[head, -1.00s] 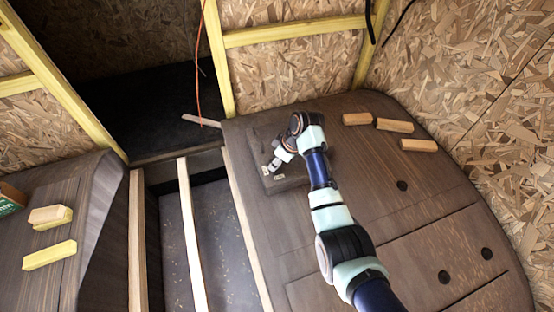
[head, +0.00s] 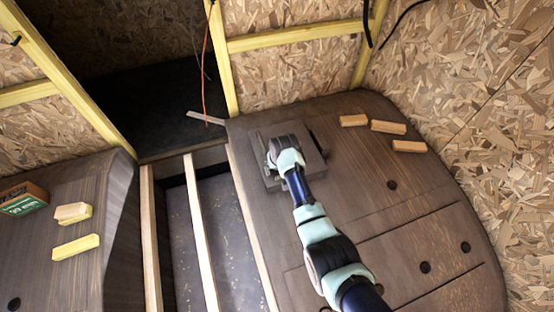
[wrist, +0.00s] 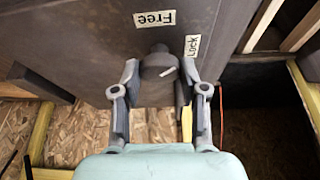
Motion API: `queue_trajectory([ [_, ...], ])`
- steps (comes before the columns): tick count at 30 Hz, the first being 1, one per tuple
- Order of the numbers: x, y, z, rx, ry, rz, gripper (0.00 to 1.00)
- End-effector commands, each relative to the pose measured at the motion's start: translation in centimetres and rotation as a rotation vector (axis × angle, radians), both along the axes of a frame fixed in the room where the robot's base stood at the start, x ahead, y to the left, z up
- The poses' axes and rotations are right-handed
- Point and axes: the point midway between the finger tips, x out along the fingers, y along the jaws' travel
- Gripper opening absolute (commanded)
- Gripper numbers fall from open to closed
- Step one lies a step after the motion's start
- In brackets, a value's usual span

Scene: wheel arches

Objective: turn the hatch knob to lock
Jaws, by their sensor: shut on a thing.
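The hatch (head: 314,172) is a dark grey plate on the brown wheel arch, under my arm in the head view. Its round grey knob (wrist: 158,58) shows in the wrist view, with a short white mark slanting toward the right. A white "Free" label (wrist: 155,18) lies above the knob there, and a "Lock" label (wrist: 191,46) lies up and to its right, partly behind a finger. My gripper (wrist: 160,74) has one finger on each side of the knob and is shut on it. In the head view my wrist hides the knob and labels.
Several wooden blocks (head: 387,127) lie on the arch right of the hatch. Pale wooden bars (head: 202,235) span the gap to the left. An orange cord (head: 206,70) hangs near a yellow post. More blocks (head: 75,246) and a box (head: 22,200) sit on the left arch.

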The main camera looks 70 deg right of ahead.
Motion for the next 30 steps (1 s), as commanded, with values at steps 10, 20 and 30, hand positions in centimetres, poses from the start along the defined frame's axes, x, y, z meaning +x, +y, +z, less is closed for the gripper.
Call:
queue_trajectory([
  [10,0.29,0.15,-0.11,-0.001,0.001,-0.323,0.08],
  [20,0.4,0.16,-0.28,0.0,0.0,-0.579,0.08],
  [30,0.46,0.21,-0.25,0.002,0.0,-0.713,0.08],
])
